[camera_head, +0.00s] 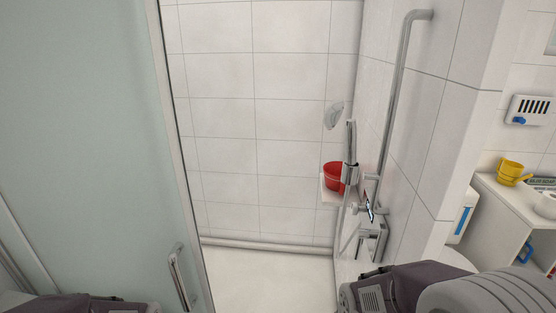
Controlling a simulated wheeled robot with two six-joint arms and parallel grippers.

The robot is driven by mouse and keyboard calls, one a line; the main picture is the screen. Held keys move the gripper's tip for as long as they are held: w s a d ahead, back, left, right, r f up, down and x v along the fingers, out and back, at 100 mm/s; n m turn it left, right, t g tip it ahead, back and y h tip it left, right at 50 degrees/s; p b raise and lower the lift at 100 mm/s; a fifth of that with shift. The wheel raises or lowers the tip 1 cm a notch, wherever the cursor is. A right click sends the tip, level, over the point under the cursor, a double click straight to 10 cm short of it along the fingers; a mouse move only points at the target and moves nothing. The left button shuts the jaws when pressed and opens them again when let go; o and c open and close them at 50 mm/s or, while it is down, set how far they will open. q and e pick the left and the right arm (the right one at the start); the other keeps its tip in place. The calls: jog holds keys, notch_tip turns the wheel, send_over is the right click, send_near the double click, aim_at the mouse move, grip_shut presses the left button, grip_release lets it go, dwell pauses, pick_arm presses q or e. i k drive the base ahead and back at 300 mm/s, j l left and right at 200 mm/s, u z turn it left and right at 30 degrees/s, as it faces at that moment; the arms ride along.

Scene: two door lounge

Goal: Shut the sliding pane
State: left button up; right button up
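The sliding pane (85,120) is a frosted, pale green glass panel filling the left of the head view. Its metal edge frame runs down its right side. A vertical bar handle (180,279) is fixed low on the pane near that edge. The pane stands open, with a wide gap between its edge and the tiled wall (432,120) on the right. Parts of my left arm show at the bottom left and parts of my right arm at the bottom right. No gripper fingers are visible, and neither arm is seen touching the handle.
Through the gap are a white shower floor (265,278), a red bucket (333,177) on a small shelf and a shower fixture (350,150). A grab rail (402,80) is on the right wall. Farther right, a yellow cup (510,168) stands on a white counter (500,188).

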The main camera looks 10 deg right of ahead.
aim_at(95, 183)
jog(key=u, duration=1.25)
